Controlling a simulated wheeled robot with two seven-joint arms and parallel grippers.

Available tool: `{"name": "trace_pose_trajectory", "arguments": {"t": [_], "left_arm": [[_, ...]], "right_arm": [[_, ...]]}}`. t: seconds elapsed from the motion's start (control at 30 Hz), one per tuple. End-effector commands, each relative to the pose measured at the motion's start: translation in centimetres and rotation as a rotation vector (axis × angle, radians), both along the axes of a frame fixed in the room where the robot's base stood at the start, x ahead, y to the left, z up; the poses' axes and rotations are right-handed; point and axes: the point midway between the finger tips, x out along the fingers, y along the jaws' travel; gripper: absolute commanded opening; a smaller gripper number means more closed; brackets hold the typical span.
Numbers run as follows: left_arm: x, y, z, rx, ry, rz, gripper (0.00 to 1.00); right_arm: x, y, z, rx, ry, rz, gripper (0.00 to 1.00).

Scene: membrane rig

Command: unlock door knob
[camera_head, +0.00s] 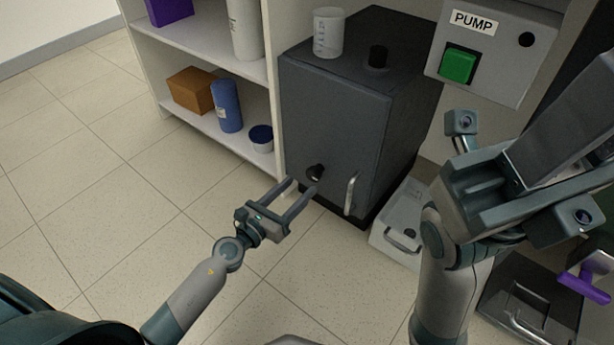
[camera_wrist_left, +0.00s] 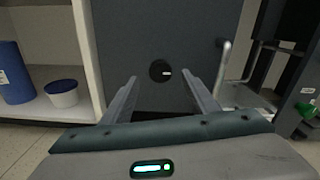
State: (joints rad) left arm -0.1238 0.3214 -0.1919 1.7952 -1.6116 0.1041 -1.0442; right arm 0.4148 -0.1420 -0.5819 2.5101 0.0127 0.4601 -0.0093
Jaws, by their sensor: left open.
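The black door knob (camera_head: 315,172) sits low on the front of a dark grey cabinet (camera_head: 335,115), left of its metal handle (camera_head: 351,192). My left gripper (camera_head: 302,188) is open and empty, just in front of the knob. In the left wrist view the knob (camera_wrist_left: 160,71) shows a short light mark pointing right. It lies ahead of and between the two fingers (camera_wrist_left: 161,90), with no contact visible. The handle (camera_wrist_left: 223,66) is right of the fingers there. My right gripper (camera_head: 520,190) is large in the right foreground of the head view; its jaw state is unclear.
A white shelf (camera_head: 200,45) left of the cabinet holds a brown box (camera_head: 191,90), a blue bottle (camera_head: 227,106) and a blue-lidded tub (camera_head: 261,138). A beaker (camera_head: 328,33) stands on the cabinet. A pump box (camera_head: 490,50) with a green button is at upper right. Floor at left is clear.

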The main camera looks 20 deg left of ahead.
Motion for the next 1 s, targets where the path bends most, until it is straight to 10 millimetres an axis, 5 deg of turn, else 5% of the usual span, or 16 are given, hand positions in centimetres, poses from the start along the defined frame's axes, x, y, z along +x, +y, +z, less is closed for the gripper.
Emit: {"name": "trace_pose_trajectory", "arguments": {"t": [0.3,0.77,0.93,1.0], "left_arm": [[4.0,-1.5,0.0,-0.001,0.001,0.001,0.54],[4.7,-1.7,-0.1,-0.001,0.001,0.000,0.54],[4.7,-1.7,0.0,-0.001,0.000,0.000,0.13],[4.7,-1.7,0.0,0.000,0.000,0.000,0.13]], "right_arm": [[0.3,-0.1,0.0,0.001,0.011,-0.007,0.31],[0.2,0.0,0.0,-0.001,0.008,-0.003,0.31],[0.1,0.0,0.1,-0.002,0.003,-0.001,0.31],[0.0,0.0,0.1,-0.002,0.001,-0.001,0.31]]}}
